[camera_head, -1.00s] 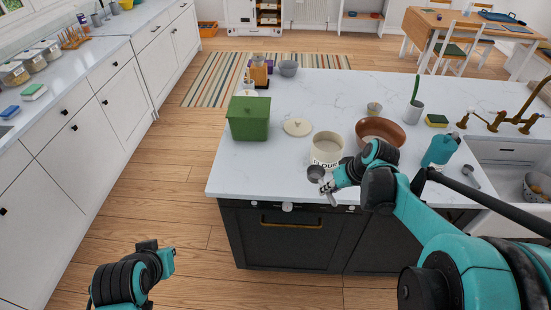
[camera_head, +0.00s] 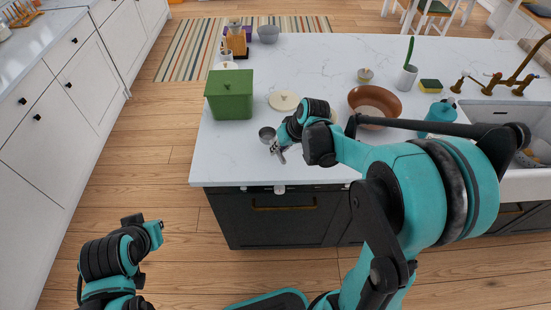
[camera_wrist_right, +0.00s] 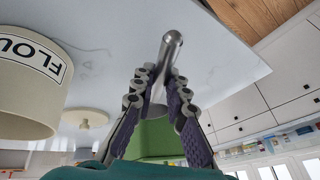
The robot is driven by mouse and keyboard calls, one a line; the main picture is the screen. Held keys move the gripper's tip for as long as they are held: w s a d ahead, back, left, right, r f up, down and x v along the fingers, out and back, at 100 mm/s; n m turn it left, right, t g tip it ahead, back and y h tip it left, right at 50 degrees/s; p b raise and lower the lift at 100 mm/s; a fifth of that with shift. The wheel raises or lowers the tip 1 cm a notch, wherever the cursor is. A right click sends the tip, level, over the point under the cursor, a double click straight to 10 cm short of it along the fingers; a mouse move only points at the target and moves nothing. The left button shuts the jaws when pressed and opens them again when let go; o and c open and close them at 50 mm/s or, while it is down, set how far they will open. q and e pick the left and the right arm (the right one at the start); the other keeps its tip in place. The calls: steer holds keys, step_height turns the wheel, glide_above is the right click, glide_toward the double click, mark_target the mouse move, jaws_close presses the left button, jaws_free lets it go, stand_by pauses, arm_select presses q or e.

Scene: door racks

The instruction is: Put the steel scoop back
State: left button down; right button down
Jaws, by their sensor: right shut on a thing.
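The steel scoop (camera_head: 267,133) shows its small round bowl over the front left part of the island counter. My right gripper (camera_head: 279,152) is shut on it. In the right wrist view the scoop's rounded steel handle (camera_wrist_right: 171,52) sits between the two purple-padded fingers (camera_wrist_right: 160,100). The cream flour canister (camera_wrist_right: 28,85) stands left of the fingers in that view; in the head view my arm mostly hides it. Its apparent round cream lid (camera_head: 284,101) lies flat on the counter behind the scoop. My left arm shows at lower left, its fingers out of sight.
A brown bowl (camera_head: 375,101), a small cup (camera_head: 365,75), a cactus pot (camera_head: 407,77) and a teal bottle (camera_head: 441,112) stand to the right. The counter (camera_head: 315,65) is clear behind the lid.

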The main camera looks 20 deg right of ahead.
steer(key=shift+w+a+f, duration=0.15)
steer(key=shift+a+f, duration=0.2)
steer(key=shift+a, duration=0.05)
step_height(320, 180, down, 4)
steer(key=shift+r+b, duration=0.1)
steer(key=shift+b, duration=0.75)
steer(key=c, duration=1.9)
jaws_free()
steer(key=shift+c, duration=0.2)
steer(key=o, duration=0.4)
